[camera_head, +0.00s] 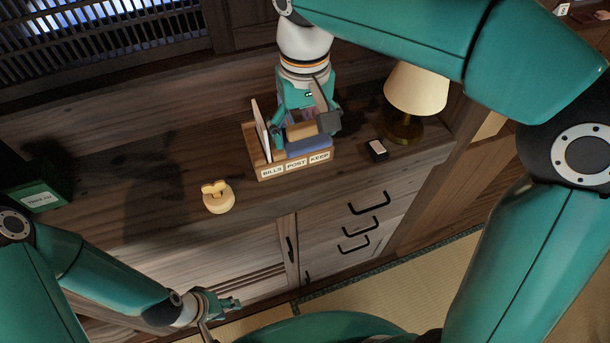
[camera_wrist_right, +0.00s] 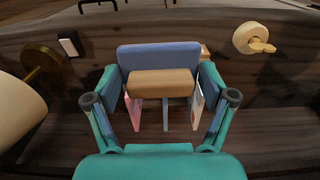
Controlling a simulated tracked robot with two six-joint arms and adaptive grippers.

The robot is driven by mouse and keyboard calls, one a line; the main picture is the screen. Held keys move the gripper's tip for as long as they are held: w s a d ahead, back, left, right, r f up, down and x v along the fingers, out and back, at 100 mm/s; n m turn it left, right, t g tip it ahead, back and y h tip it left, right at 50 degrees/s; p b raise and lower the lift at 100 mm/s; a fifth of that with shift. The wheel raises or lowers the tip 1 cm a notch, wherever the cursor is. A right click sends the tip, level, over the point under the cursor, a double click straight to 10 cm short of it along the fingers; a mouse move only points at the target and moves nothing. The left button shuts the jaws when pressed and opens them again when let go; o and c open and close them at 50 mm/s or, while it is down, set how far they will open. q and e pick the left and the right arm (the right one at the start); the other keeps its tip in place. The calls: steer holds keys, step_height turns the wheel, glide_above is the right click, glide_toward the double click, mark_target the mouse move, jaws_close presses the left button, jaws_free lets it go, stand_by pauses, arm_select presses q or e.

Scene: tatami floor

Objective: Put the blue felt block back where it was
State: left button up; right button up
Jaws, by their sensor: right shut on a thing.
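The blue felt block (camera_head: 311,147) has a tan bar (camera_head: 300,131) along it; the two look like one piece. My right gripper (camera_head: 303,133) is shut on it from both ends, over the wooden sorter (camera_head: 263,173) labelled BILLS, POST and KEEP. In the right wrist view the blue block (camera_wrist_right: 158,55) and tan bar (camera_wrist_right: 160,84) lie between the fingers, above upright papers and dividers. I cannot tell whether the block touches the sorter. My left gripper (camera_head: 225,315) is low in front of the cabinet, its fingers apart and empty.
A lamp (camera_head: 416,90) and a small dark box with a pale top (camera_head: 376,149) stand right of the sorter. A round cream object (camera_head: 218,198) lies left of it. A dark green box (camera_head: 40,195) is at far left. The cabinet top between is clear.

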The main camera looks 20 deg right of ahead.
mark_target(303, 128)
step_height(303, 128, down, 13)
steer(key=shift+f, duration=0.2)
stand_by(0.3)
steer(key=shift+f, duration=0.1)
steer(key=shift+f, duration=0.15)
steer(key=o, duration=1)
steer(key=shift+c, duration=0.2)
steer(key=r, duration=1.7)
steer(key=shift+s+a, duration=0.2)
steer(key=shift+s, duration=0.1)
